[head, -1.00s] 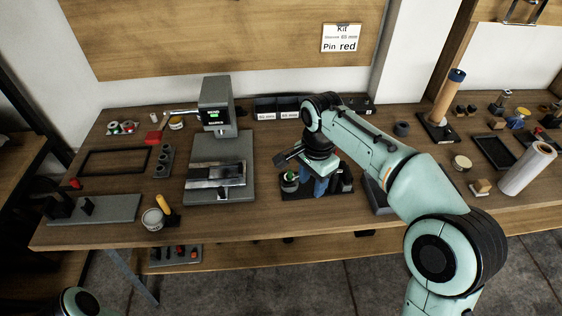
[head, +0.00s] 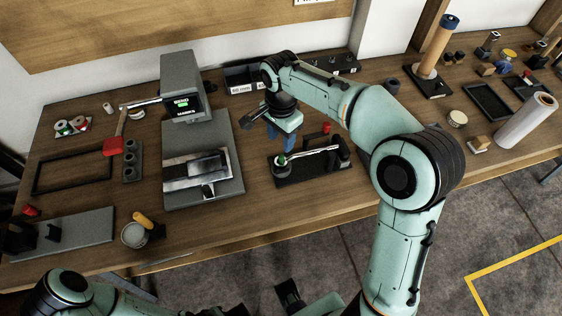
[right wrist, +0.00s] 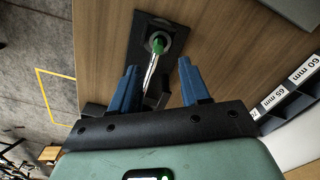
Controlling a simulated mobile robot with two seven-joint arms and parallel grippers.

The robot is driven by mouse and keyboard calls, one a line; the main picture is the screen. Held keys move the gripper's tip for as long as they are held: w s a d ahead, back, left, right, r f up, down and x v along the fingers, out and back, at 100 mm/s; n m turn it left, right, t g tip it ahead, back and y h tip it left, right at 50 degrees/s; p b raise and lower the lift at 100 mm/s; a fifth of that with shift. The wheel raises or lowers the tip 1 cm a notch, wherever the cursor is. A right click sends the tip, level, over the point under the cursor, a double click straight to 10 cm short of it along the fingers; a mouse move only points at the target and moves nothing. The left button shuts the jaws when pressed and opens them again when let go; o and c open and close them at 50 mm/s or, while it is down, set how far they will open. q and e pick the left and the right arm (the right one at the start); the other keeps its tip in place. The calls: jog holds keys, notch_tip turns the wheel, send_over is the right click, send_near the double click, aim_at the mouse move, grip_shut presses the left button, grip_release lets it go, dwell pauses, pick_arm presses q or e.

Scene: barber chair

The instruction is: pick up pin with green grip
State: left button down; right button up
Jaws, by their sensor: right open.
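The pin's green grip (head: 282,160) stands upright at the left end of a black holder (head: 312,172) near the middle of the bench. In the right wrist view the green grip (right wrist: 158,43) is just beyond the fingertips, between their lines. My right gripper (head: 282,142) is open and empty, its blue fingers pointing down above and slightly behind the grip, apart from it. The right wrist view shows both fingers (right wrist: 158,68) spread wide. What seems to be part of my left gripper (head: 290,294) shows at the bottom edge; its fingers are hidden.
A silver tool lies along the holder, right of the grip. A small red object (head: 326,128) stands behind it. The grey press (head: 184,85) stands to the left. Labelled bins (head: 240,78) are behind the arm. Bare wood lies in front of the holder.

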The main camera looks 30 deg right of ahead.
aim_at(281, 155)
jog(key=shift+s+f+b, duration=0.1)
jog(key=shift+f+b, duration=0.3)
jog(key=shift+f, duration=2.7)
grip_shut()
